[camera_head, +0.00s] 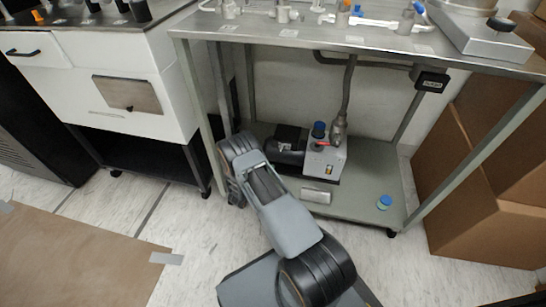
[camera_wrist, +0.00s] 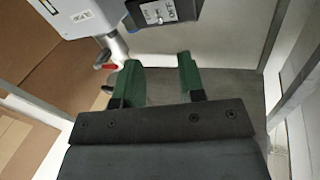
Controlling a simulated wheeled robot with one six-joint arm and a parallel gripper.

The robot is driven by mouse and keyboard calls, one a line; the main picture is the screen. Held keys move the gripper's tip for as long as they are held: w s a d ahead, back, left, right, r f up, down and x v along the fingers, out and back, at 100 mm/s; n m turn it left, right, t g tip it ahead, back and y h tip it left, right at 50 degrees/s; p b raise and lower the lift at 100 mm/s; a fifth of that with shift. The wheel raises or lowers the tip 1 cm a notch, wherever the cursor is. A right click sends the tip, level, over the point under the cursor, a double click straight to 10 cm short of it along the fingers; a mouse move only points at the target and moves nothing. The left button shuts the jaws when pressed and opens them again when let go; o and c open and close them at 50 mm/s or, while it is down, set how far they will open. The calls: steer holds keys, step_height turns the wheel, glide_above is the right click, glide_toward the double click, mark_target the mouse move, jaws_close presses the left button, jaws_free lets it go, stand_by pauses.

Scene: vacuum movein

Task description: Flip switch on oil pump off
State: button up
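The oil pump (camera_head: 325,158) sits on the lower shelf under the metal table, with a black motor, a blue cap and a red handle (camera_head: 320,144). In the wrist view, part of the pump's grey body (camera_wrist: 78,14) is at the top, with the red handle at left. The switch (camera_wrist: 158,13) is on a plate marked ON and OFF at the top edge; its position is too small to tell. My gripper (camera_wrist: 160,76) has green fingers, open with nothing between them, below and apart from the switch. In the head view my arm reaches left of the pump and its fingertips are hidden.
The table's legs and lower shelf (camera_head: 356,205) frame the space around the pump. A small blue-capped container (camera_head: 384,202) stands on the shelf at right. Cardboard boxes (camera_head: 480,215) stand at right, and a white cabinet (camera_head: 110,85) at left. A hose rises from the pump.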

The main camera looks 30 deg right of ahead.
steer(key=shift+p+v, duration=0.3)
steer(key=shift+v, duration=1.55)
